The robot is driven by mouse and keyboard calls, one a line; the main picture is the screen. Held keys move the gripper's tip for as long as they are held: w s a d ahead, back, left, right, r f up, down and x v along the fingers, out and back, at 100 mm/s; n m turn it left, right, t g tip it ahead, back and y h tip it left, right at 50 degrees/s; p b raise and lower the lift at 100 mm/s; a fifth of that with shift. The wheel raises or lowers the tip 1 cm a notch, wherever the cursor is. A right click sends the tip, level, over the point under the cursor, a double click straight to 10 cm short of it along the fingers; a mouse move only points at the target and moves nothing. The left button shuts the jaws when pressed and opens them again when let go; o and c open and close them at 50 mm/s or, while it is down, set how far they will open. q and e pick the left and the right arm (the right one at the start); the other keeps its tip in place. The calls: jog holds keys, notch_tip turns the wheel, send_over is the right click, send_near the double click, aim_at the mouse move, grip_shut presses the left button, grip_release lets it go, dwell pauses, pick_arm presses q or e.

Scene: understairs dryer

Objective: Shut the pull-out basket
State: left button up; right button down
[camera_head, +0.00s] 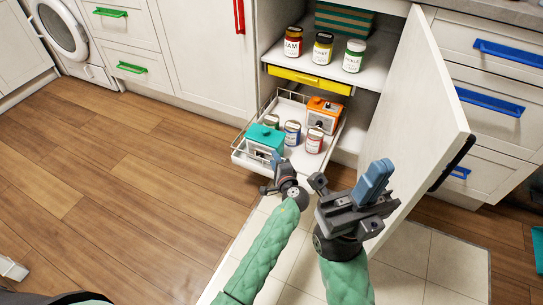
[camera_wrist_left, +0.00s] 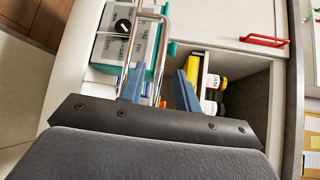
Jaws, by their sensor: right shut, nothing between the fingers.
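The pull-out basket (camera_head: 240,158), a white tray with a wire rail, stands pulled out of the low cabinet. It holds a teal box, an orange box and several jars. My right gripper (camera_head: 372,180) is shut and empty, right of the basket, before the open cabinet door.
The open white door (camera_head: 420,110) stands right of the basket. Above is a yellow-fronted drawer (camera_head: 308,80) and a shelf with jars (camera_head: 323,48). The orange box (camera_head: 324,112) sits at the basket's back. The wooden floor (camera_head: 130,170) at left is clear.

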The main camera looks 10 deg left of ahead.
pick_arm(q)
jog(key=shift+x, duration=1.9)
jog(key=shift+c, duration=0.2)
grip_shut()
